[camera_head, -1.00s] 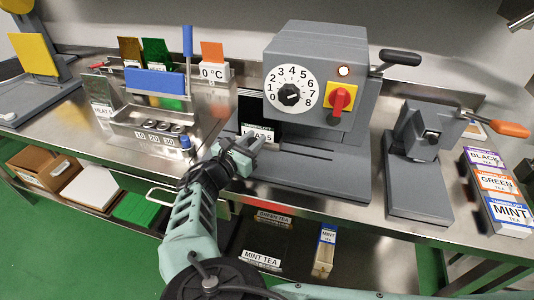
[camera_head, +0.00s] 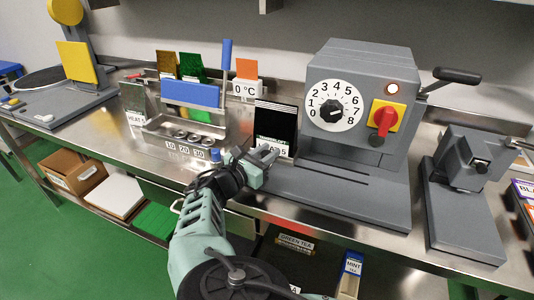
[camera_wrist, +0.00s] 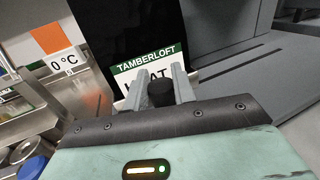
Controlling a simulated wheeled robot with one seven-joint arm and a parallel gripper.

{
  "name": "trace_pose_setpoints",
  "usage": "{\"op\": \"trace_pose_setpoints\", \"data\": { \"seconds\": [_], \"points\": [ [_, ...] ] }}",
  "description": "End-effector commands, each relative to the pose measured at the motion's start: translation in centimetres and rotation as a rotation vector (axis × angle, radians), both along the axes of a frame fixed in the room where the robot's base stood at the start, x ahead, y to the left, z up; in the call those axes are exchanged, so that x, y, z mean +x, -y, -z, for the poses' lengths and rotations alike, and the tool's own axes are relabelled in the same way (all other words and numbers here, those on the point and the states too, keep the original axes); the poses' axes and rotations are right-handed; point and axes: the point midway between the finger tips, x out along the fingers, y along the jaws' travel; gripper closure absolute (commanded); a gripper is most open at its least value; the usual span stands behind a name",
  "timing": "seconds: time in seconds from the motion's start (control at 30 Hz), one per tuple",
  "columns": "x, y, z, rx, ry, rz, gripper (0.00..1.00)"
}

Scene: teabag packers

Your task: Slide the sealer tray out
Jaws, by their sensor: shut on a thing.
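The grey sealer (camera_head: 355,75) has a white 0–8 dial (camera_head: 334,107) and a red switch (camera_head: 386,118). A flat black tray (camera_head: 276,122) with a thin pale rim shows at its left side. The tray carries a green-and-white label, partly hidden by my gripper; in the wrist view the label (camera_wrist: 146,62) reads TAMBERLOFT. My gripper (camera_head: 268,155) is at the label end of the tray. In the wrist view its fingers are shut on a short black knob (camera_wrist: 161,94) in front of the label. The black tray (camera_wrist: 125,25) rises behind it there.
A steel unit with a blue handle (camera_head: 190,95) and several small pots stands left of my gripper, close by. The sealer's grey base (camera_head: 340,190) lies to the right. A grey lever press (camera_head: 465,195) stands further right. A shelf with boxes is below.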

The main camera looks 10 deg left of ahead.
Motion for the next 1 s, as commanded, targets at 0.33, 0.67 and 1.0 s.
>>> {"op": "trace_pose_setpoints", "data": {
  "seconds": [0.33,0.67,1.0],
  "points": [
    [0.0,-0.5,-0.1,0.004,0.0,-0.014,0.66],
    [-2.8,-2.4,0.2,0.005,-0.002,-0.017,0.66],
    [-9.5,-6.6,0.2,0.006,-0.001,-0.016,0.66]
  ]
}}
